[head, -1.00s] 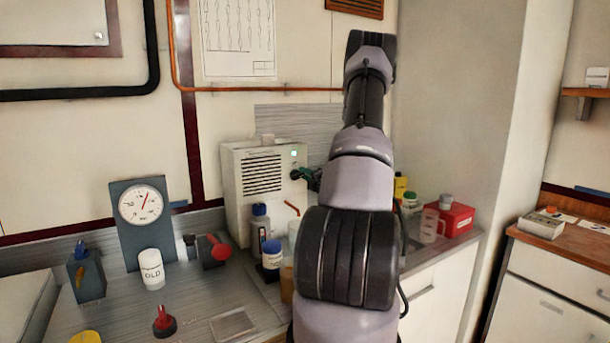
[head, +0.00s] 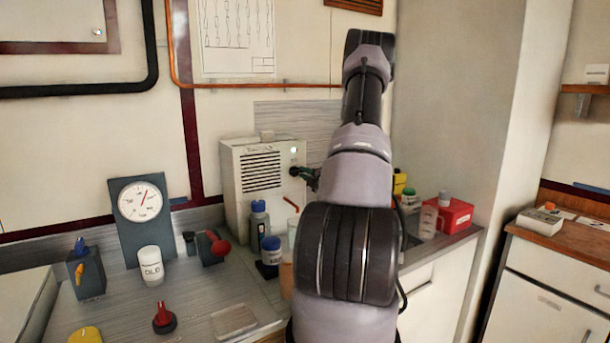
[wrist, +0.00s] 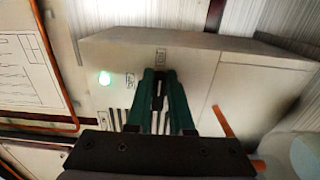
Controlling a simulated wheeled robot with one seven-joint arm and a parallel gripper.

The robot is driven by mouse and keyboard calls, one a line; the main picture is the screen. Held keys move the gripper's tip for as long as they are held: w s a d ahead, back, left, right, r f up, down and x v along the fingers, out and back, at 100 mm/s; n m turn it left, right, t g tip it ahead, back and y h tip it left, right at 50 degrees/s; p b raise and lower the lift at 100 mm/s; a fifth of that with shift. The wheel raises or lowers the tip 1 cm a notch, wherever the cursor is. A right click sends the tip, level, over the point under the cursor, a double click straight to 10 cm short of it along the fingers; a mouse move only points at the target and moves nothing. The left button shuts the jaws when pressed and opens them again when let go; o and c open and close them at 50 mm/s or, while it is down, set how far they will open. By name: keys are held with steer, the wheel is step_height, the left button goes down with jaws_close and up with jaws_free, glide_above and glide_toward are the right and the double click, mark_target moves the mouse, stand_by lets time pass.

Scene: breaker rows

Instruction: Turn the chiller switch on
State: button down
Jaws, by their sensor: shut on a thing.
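The chiller is a pale box (head: 232,190) with dark vent slots, standing at the back of the counter. It also fills the middle of the wrist view (wrist: 205,62). The switch's exact angle cannot be told. In the head view my gripper (head: 301,172) shows small at the chiller's right side, partly hidden by my arm.
Bottles (head: 260,218) and a copper pipe stub (wrist: 223,121) are close to the chiller's front. A gauge (head: 141,202), a white jar (head: 151,264) and red-handled parts (head: 164,318) stand on the left. A red box (head: 455,215) is at the right.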

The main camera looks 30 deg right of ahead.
steer(key=shift+a+f, duration=0.25)
steer(key=shift+a, duration=0.2)
steer(key=c, duration=0.8)
jaws_free()
steer(key=shift+w, duration=0.1)
steer(key=shift+d+r, duration=0.15)
steer(key=shift+d+r, duration=0.1)
steer(key=shift+s+d, duration=0.1)
steer(key=shift+s, duration=0.35)
steer(key=s, duration=1)
steer(key=shift+a, duration=0.45)
